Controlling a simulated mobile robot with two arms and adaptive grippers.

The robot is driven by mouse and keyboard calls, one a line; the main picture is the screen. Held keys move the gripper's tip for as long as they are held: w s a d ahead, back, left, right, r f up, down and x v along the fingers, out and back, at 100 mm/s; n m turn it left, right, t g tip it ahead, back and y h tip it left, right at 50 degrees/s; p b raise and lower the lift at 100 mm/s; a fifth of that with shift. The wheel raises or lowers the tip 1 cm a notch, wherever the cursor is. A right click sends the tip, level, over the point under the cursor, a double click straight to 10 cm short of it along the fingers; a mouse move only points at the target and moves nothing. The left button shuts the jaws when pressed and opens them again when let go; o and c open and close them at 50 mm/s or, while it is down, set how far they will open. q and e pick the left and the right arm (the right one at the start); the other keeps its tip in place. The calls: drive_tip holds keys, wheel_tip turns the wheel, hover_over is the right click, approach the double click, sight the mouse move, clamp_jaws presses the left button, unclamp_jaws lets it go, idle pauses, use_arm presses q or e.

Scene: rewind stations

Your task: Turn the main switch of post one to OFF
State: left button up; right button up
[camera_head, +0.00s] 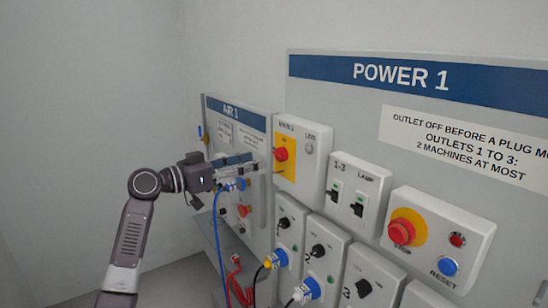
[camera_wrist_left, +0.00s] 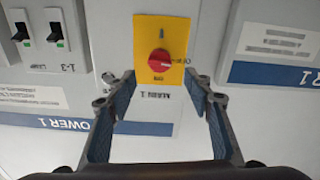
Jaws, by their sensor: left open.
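The main switch is a red rotary knob (camera_head: 281,154) on a yellow plate, on the grey MAIN 1 box (camera_head: 313,161) of the POWER 1 panel. In the left wrist view, which is upside down, the knob (camera_wrist_left: 160,60) is between and beyond the fingertips, with small lettering beside and below it. I cannot tell its setting for certain. My left gripper (camera_head: 258,169) is open and empty, in front of the box and pointing at it. In the left wrist view its two fingers (camera_wrist_left: 160,80) stand apart, either side of the yellow plate's lower edge. My right gripper is not in view.
A lamp sits beside the knob. Right of it are the 1-3 LAMP box (camera_head: 352,194) and a box with a red STOP button (camera_head: 405,228) and blue RESET button (camera_head: 449,266). Outlets with plugs and cables are below. The AIR 1 panel (camera_head: 234,112) is behind my gripper.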

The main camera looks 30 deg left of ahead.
sight(275, 155)
use_arm(q)
drive_tip(key=p+x, duration=0.2)
drive_tip(key=x, duration=0.1)
drive_tip(key=p+x, duration=0.2)
drive_tip(key=x, duration=0.2)
drive_tip(key=shift+s+r, duration=0.1)
drive_tip(key=shift+r, duration=0.1)
drive_tip(key=shift+w+d+f, duration=0.15)
drive_tip(key=shift+w+f, duration=0.05)
drive_tip(key=shift+w, duration=0.25)
drive_tip(key=c, duration=1.1)
drive_tip(key=shift+n+b, duration=0.3)
drive_tip(key=shift+n, duration=0.4)
drive_tip(key=shift+c, duration=0.2)
